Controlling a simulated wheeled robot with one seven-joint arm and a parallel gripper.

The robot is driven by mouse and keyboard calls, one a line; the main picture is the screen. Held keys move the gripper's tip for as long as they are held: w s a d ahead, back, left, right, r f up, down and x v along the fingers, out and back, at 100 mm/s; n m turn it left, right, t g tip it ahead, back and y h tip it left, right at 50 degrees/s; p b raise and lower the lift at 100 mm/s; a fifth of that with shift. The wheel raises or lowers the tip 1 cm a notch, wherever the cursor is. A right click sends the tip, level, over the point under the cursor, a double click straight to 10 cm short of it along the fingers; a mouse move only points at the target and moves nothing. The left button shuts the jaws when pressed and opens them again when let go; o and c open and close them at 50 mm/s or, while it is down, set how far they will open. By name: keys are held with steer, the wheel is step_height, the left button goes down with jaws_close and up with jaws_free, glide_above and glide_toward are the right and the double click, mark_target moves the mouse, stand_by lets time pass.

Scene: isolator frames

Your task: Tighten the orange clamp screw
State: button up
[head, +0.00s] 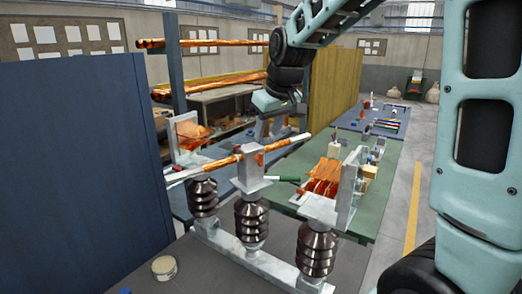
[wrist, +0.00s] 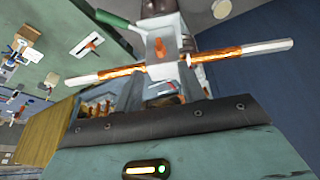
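The orange clamp screw (wrist: 159,48) shows in the wrist view as a small upright orange piece on the pale clamp block (wrist: 160,70). In the head view the clamp block (head: 251,181) sits on the middle of three dark ribbed insulators (head: 250,222). A copper bar with white ends (head: 226,162) runs through the clamp; it also crosses the wrist view (wrist: 222,53). My gripper (head: 269,130) hangs just above and behind the bar, close to the clamp, apparently not touching the screw. Its fingers are small and partly unclear, so the opening between them cannot be told.
A green handle (head: 283,179) sticks out right of the clamp. Behind stands a green table (head: 385,208) with copper parts. A dark blue panel (head: 75,165) closes the left side. A round pale tin (head: 164,267) lies on the near grey surface. Copper bars (head: 215,88) cross a rack behind.

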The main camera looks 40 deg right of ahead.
mark_target(261, 155)
steer(key=p+x, duration=0.2)
steer(key=x, duration=0.7)
steer(key=shift+w+f+p, duration=0.1)
steer(key=shift+f+p, duration=0.1)
steer(key=shift+p, duration=0.15)
jaws_close()
